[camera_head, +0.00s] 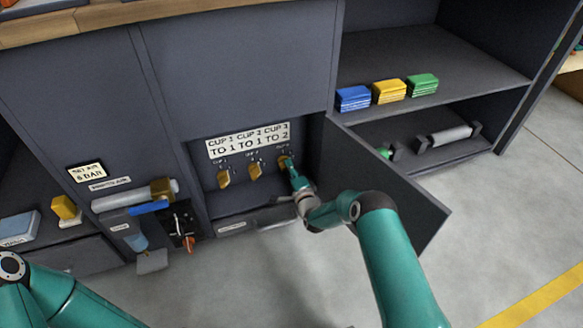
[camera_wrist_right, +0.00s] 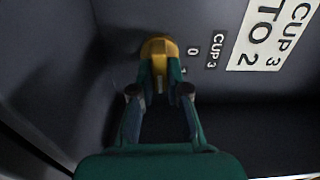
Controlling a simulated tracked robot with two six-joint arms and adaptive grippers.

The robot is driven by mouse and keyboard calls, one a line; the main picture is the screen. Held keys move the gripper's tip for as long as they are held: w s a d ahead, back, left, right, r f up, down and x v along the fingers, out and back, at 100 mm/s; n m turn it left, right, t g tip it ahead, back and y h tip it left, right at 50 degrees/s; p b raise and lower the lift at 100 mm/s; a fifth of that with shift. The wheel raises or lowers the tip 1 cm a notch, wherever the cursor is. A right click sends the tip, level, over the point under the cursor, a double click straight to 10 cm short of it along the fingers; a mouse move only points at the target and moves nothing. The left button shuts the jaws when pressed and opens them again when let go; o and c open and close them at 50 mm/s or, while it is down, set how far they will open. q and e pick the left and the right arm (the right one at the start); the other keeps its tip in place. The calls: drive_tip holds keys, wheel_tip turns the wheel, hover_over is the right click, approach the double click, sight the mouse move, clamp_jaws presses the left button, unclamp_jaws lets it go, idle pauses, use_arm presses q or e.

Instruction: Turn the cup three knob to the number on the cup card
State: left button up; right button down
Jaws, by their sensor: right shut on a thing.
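The cup card (camera_head: 248,140) is a white plate at the back of an open bay. It reads CUP 1 TO 1, CUP 2 TO 1, CUP 3 TO 2. Below it are three yellow knobs. The cup three knob (camera_head: 284,161) is the rightmost, and it also shows in the right wrist view (camera_wrist_right: 157,47) beside a label CUP 3 and a 0. My right gripper (camera_head: 290,168) is shut on this knob; in the wrist view its fingers (camera_wrist_right: 160,68) are on either side of it. The knob's pointer is mostly hidden. My left arm shows at lower left; its gripper is out of view.
The cup one knob (camera_head: 223,178) and cup two knob (camera_head: 254,172) are close on the left. An open door (camera_head: 385,180) stands right of the bay, beside my right arm. Blue, yellow and green blocks (camera_head: 388,91) are on a shelf at upper right.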

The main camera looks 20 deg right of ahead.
drive_tip(key=shift+d+f+m, duration=0.15)
drive_tip(key=shift+d+m, duration=0.15)
drive_tip(key=shift+m, duration=0.1)
drive_tip(key=c, duration=1.2)
unclamp_jaws()
drive_tip(key=shift+o, duration=0.2)
drive_tip(key=shift+a, duration=0.15)
drive_tip(key=shift+s, duration=3.75)
